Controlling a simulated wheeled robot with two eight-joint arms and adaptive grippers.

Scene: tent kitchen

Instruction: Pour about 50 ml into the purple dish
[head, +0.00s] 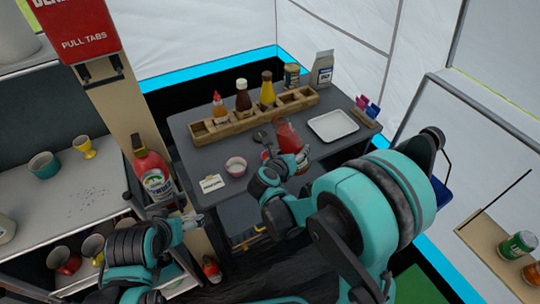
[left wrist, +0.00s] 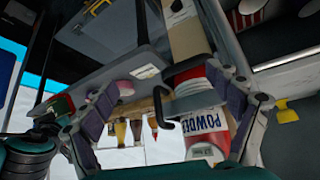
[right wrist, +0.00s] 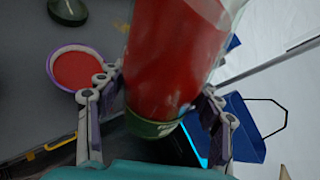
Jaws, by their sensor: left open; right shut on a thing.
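The purple dish (head: 236,166) stands on the dark grey table. In the right wrist view the dish (right wrist: 77,70) has a purple rim and red contents. My right gripper (right wrist: 158,97) is shut on a clear container (right wrist: 168,55) with red contents and a green band at its near end. The container also shows in the head view (head: 287,137), right of the dish and apart from it, looking somewhat tilted. Its mouth cannot be made out, and no stream shows. My left gripper (head: 192,222) is open and empty, left of the table; its fingers also show in the left wrist view (left wrist: 165,115).
A wooden rack (head: 255,118) with sauce bottles stands behind the dish. A white tray (head: 333,125) lies at the right, and a small white card (head: 211,184) lies left of the dish. A red extinguisher (head: 152,170) hangs on the post near my left gripper.

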